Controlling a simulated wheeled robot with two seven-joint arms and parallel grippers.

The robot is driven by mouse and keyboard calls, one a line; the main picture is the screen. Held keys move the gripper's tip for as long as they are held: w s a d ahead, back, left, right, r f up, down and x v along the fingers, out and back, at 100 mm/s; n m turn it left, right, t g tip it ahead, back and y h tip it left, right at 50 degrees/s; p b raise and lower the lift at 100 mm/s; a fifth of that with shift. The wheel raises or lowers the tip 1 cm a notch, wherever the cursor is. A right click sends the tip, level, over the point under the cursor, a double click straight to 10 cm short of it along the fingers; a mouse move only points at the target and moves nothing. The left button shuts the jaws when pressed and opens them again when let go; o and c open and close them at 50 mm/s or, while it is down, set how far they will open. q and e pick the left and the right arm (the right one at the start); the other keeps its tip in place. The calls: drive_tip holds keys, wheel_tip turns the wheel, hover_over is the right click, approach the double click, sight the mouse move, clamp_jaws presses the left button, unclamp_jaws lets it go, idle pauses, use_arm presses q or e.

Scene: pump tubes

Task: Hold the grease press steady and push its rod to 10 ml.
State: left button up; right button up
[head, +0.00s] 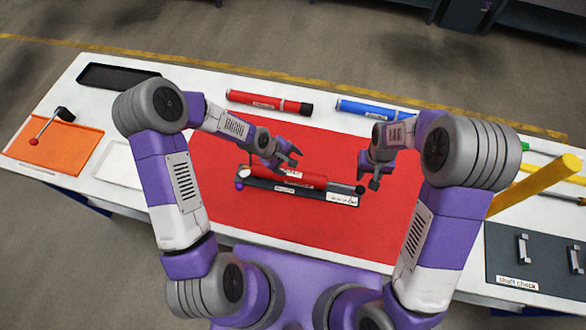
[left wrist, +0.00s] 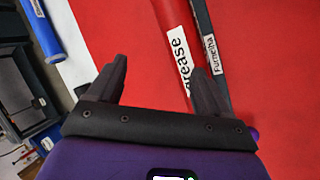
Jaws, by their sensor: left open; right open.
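The red grease press (head: 300,177) lies in a dark holder (head: 290,189) with white labels on the red mat. A short grey part ends in a dark knob (head: 360,189) at its right end. In the left wrist view the red barrel (left wrist: 178,22) reads "grease", beside a dark labelled strip (left wrist: 207,40). My left gripper (head: 289,160) is open just behind the barrel; in its wrist view (left wrist: 163,85) the right finger is near the barrel, with no clear grip. My right gripper (head: 368,181) is open above and beside the knob, holding nothing.
A red tube (head: 265,102) and a blue tube (head: 375,110) lie along the table's back. A black tray (head: 115,76) and an orange mat (head: 60,145) are at left. A yellow bar (head: 535,185) and a dark panel (head: 535,260) are at right. The red mat's front is clear.

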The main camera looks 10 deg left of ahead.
sight(296, 174)
use_arm(q)
drive_tip(key=n, duration=0.1)
drive_tip(key=d+f+n+g, duration=0.1)
drive_tip(key=n, duration=0.1)
drive_tip(key=n+g, duration=0.1)
drive_tip(key=shift+s+d+f+n+y, duration=0.2)
drive_tip(key=shift+s+f+n+y, duration=0.1)
drive_tip(key=shift+s+f+y, duration=0.1)
drive_tip(key=shift+s+d+f+n+g, duration=0.15)
drive_tip(key=shift+s+n+g, duration=0.05)
drive_tip(key=shift+n, duration=0.4)
drive_tip(key=shift+s+d+f+n+g, duration=0.1)
drive_tip(key=shift+s+n+g, duration=0.1)
drive_tip(key=shift+n, duration=0.4)
drive_tip(key=shift+f, duration=0.2)
drive_tip(key=x, duration=0.7)
drive_tip(key=shift+f, duration=0.15)
drive_tip(key=shift+c, duration=0.4)
